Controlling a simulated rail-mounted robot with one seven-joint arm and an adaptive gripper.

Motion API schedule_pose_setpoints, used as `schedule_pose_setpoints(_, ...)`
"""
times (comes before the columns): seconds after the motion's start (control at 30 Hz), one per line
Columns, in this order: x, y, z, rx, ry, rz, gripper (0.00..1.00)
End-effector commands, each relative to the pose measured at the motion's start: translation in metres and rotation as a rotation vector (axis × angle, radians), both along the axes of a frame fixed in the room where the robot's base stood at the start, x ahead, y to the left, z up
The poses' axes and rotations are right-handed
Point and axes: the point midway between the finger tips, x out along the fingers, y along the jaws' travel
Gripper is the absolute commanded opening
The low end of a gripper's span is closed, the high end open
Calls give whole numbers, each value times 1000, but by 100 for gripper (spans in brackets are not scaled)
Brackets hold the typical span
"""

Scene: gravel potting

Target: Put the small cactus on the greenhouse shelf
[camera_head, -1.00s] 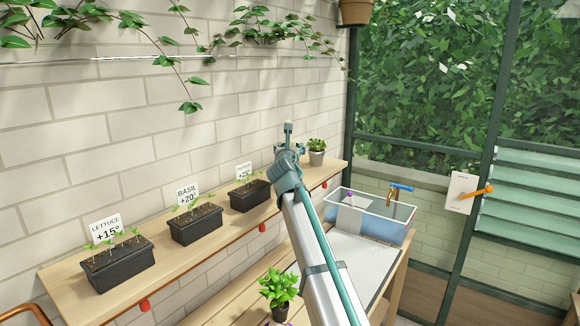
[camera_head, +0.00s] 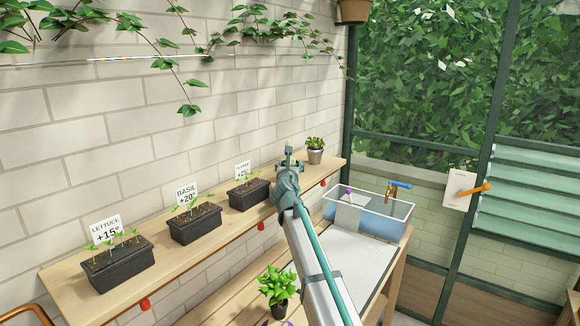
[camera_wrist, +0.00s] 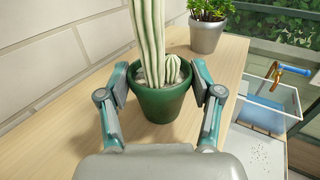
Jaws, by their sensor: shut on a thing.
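The small cactus (camera_wrist: 149,40), pale green and ribbed with a short side stem, stands upright in a dark green pot (camera_wrist: 160,105) in the wrist view. My gripper (camera_wrist: 161,88) is shut on this pot, one finger on each side. The wooden greenhouse shelf (camera_wrist: 75,100) lies under the pot; I cannot tell whether the pot's base touches it. In the head view my gripper (camera_head: 289,165) is over the right part of the shelf (camera_head: 60,290), and the cactus is mostly hidden by my arm.
A leafy plant in a grey pot (camera_head: 315,156) stands to the right on the shelf. Black planters (camera_head: 248,196) with seedlings and signs stand to the left. The brick wall is close behind. A sink (camera_head: 385,225) and a lower bench with a leafy plant (camera_head: 278,287) are below.

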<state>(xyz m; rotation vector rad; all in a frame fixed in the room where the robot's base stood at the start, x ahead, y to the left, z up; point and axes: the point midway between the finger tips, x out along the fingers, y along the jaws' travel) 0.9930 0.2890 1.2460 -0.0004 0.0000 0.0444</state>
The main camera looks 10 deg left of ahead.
Motion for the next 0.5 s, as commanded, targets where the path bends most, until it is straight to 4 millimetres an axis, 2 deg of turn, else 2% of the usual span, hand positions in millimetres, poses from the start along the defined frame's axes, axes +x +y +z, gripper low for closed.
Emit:
schedule_pose_setpoints(0.17, 0, 0, -3, 0, 0, 0, 21)
schedule_pose_setpoints(0.2, 0, 0, -4, 1, 0, 0, 66)
schedule_pose_setpoints(0.33, 0, 0, -3, 1, 0, 0, 88)
schedule_pose_setpoints(0.5, 0, 0, -3, 0, 0, 0, 90)
